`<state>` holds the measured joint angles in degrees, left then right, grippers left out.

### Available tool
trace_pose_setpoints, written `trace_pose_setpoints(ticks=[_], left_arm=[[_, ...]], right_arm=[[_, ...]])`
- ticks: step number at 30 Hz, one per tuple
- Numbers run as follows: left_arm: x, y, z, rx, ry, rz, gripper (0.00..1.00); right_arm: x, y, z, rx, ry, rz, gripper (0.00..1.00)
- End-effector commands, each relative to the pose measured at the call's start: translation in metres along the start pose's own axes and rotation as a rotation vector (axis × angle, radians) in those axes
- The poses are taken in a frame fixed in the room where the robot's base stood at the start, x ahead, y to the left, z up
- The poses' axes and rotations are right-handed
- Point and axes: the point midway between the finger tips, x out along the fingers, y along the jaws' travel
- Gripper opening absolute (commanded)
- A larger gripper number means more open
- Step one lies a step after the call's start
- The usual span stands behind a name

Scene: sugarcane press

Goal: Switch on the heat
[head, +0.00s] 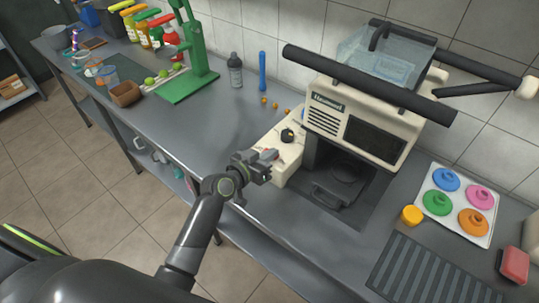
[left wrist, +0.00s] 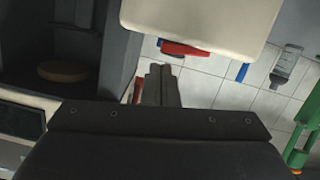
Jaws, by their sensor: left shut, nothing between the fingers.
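A cream press machine (head: 325,122) with a dark front panel and clear top stands on the counter. A cream side box (head: 290,160) sticks out at its left, with a black knob (head: 287,135) on top. My left gripper (head: 270,158) is shut and empty at the box's front left. A small red part shows by the fingertips. In the left wrist view a red part (left wrist: 184,49) lies along the edge of the cream box, just past my shut fingers (left wrist: 160,78). Whether they touch is unclear. Which control is for heat cannot be told.
A green hand press (head: 195,75) with limes, a grey bottle (head: 235,70) and a blue stick (head: 262,70) stand to the left. A white tray (head: 428,215) of coloured lids and a ridged dark mat (head: 420,270) lie at right.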

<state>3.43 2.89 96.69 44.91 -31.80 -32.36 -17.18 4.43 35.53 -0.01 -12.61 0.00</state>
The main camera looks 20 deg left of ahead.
Motion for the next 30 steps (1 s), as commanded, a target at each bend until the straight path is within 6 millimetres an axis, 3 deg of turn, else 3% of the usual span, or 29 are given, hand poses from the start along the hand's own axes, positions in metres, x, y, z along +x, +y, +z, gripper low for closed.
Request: trace_pose_setpoints(ticks=[13, 20, 30], left_arm=[[0.001, 0.0, 0.006, 0.002, 0.0, -0.001, 0.0], [0.005, 0.002, 0.021, 0.117, 0.001, -0.029, 0.0], [0.004, 0.003, 0.011, 0.135, 0.0, -0.034, 0.0]], right_arm=[[0.001, 0.003, 0.0, -0.002, 0.0, 0.004, 0.36], [0.023, 0.002, 0.003, -0.002, 0.0, 0.005, 0.36], [0.014, 0.002, 0.001, -0.002, 0.0, 0.004, 0.36]])
